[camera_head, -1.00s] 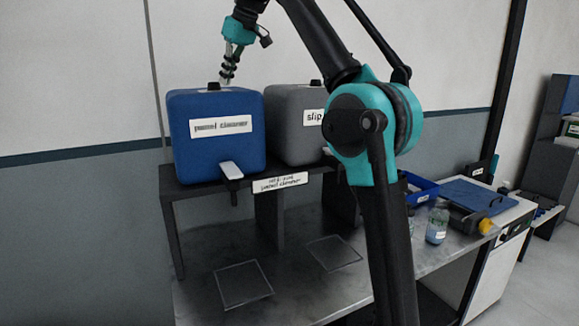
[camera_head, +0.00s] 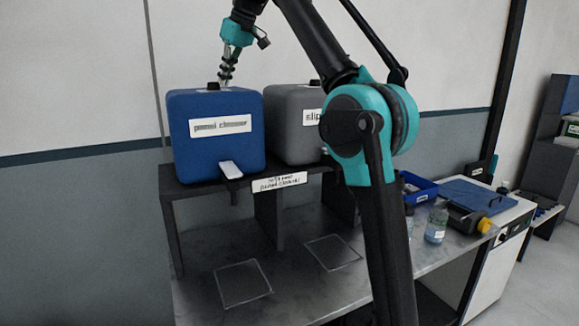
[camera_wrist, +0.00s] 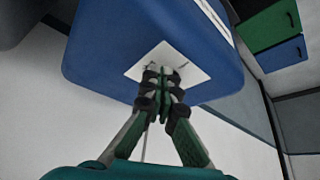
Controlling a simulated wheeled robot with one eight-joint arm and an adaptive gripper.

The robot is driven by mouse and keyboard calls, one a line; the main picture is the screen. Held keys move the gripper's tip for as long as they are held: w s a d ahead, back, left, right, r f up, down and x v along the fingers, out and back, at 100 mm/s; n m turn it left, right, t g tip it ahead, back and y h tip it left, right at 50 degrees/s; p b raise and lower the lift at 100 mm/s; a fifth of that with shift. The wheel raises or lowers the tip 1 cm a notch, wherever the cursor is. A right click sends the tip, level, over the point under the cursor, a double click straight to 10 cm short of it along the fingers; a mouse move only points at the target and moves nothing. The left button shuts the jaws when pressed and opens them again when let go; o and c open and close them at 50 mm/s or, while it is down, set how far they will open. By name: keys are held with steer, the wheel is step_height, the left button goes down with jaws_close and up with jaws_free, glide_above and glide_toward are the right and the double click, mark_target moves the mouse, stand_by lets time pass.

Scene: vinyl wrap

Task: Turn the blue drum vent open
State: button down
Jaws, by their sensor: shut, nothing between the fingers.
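The blue drum (camera_head: 217,140) stands on the left of a dark stand, with a label reading panel cleaner on its front. A small black cap (camera_head: 213,86) sits on its top. My gripper (camera_head: 224,82) reaches down to the drum's top, just right of that cap in the head view. In the wrist view my gripper (camera_wrist: 165,76) has its fingertips together over a white square plate (camera_wrist: 150,62) on the blue drum (camera_wrist: 105,50). The fingers hide the middle of the plate, so I cannot tell the vent's position or whether the tips touch it.
A grey drum (camera_head: 290,115) stands right beside the blue one, partly behind my arm. A white-topped tap (camera_head: 230,170) sticks out below the blue drum. Two square outlines mark the bench (camera_head: 300,290). A bottle (camera_head: 436,225) and a blue bin (camera_head: 418,190) are at right.

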steer(key=shift+s+a, duration=0.8)
steer(key=shift+s, duration=0.15)
stand_by(0.7)
steer(key=shift+s+d, duration=0.25)
steer(key=shift+s, duration=0.05)
stand_by(0.5)
